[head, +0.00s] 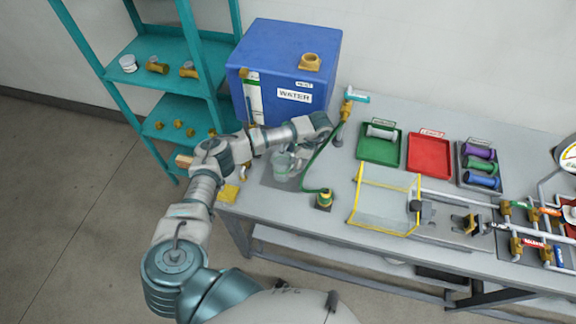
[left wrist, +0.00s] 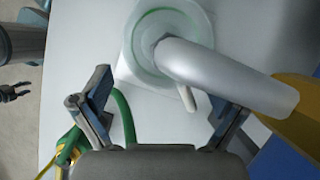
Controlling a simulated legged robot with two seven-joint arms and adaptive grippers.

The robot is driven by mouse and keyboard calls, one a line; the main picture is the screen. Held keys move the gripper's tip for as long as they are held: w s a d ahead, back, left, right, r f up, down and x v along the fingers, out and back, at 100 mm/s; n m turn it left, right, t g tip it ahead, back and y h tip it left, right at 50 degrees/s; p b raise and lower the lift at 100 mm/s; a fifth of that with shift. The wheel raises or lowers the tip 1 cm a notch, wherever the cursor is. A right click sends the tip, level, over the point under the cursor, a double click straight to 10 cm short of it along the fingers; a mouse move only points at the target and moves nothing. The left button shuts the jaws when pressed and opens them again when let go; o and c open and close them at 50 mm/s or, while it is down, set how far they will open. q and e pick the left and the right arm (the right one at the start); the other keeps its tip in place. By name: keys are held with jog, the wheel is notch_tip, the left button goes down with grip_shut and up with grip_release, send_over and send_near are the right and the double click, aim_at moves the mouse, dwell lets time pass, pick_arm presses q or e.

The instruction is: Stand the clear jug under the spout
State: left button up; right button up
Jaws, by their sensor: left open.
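The clear jug (head: 283,165) stands upright on the bench in front of the blue water tank, partly behind my left arm. In the left wrist view I look down on the jug's round greenish rim (left wrist: 150,22). The silver spout (left wrist: 225,75) reaches in from the right, and its end overlaps the jug's mouth. A short pale piece sticks out below the rim, perhaps the handle. My left gripper (left wrist: 165,92) is open and empty, its fingers apart, with the jug ahead of the tips. In the head view the fingers are hard to make out.
The blue tank (head: 285,55) stands behind. A green hose (head: 320,155) and its brass fitting (head: 324,199) lie right of the jug. A yellow-edged clear guard (head: 385,205) and coloured trays are farther right. A yellow block (head: 229,193) lies by the left edge. A small dark claw (left wrist: 14,92) shows low at left.

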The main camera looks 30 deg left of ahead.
pick_arm(q)
jog(key=v, duration=0.8)
jog(key=shift+a, duration=0.15)
pick_arm(e)
jog(key=shift+a, duration=0.65)
pick_arm(q)
jog(key=shift+r, duration=0.15)
pick_arm(e)
jog(key=shift+d, duration=0.35)
